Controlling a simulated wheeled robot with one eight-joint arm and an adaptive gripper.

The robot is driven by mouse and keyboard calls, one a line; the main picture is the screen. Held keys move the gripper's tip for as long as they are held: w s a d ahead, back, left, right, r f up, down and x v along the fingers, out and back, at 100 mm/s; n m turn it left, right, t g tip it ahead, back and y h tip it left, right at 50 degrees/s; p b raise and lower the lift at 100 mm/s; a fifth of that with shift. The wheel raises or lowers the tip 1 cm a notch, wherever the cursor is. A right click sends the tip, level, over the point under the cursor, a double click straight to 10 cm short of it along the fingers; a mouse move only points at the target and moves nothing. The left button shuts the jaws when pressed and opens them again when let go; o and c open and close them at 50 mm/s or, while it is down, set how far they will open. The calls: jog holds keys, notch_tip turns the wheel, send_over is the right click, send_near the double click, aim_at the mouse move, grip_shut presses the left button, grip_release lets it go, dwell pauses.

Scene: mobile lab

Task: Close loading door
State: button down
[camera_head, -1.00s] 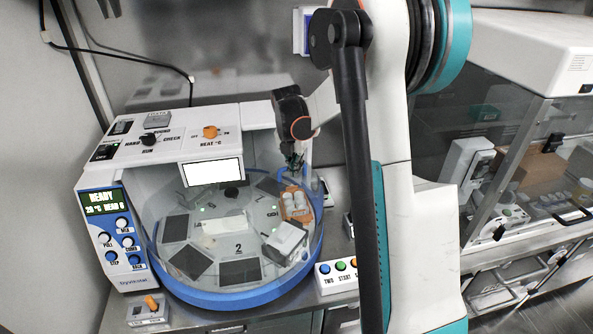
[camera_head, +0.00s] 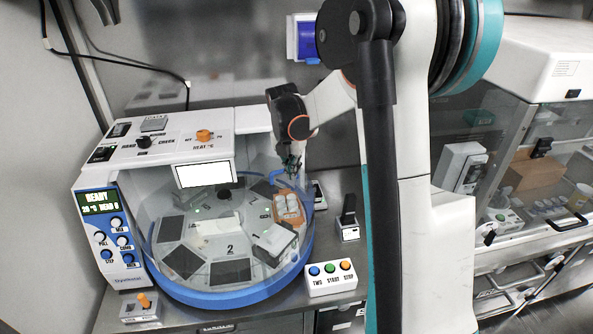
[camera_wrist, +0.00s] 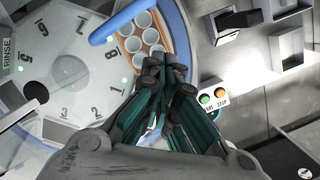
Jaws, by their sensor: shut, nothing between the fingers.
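The round white carousel machine (camera_head: 158,127) has a clear curved shield over a numbered turntable (camera_head: 196,251) with a blue rim (camera_head: 215,299). A blue bar, which looks like the loading door's handle, shows in the wrist view (camera_wrist: 122,20), left of my fingertips. The clear door panel itself is hard to make out, so I cannot tell how far it stands open. My gripper (camera_head: 292,162) is shut and empty at the machine's right side; its closed fingers (camera_wrist: 174,66) show in the wrist view beside the orange rack (camera_wrist: 134,57) of white cups.
A button box (camera_head: 331,279) stands at the machine's front right, and a black-handled device (camera_head: 348,222) stands behind it. A small box with an orange switch (camera_head: 140,307) is at the front left. A glass-fronted cabinet (camera_head: 510,190) fills the right side.

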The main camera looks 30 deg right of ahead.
jog(key=d+p+v, duration=0.1)
jog(key=v, duration=0.7)
jog(key=shift+a, duration=0.25)
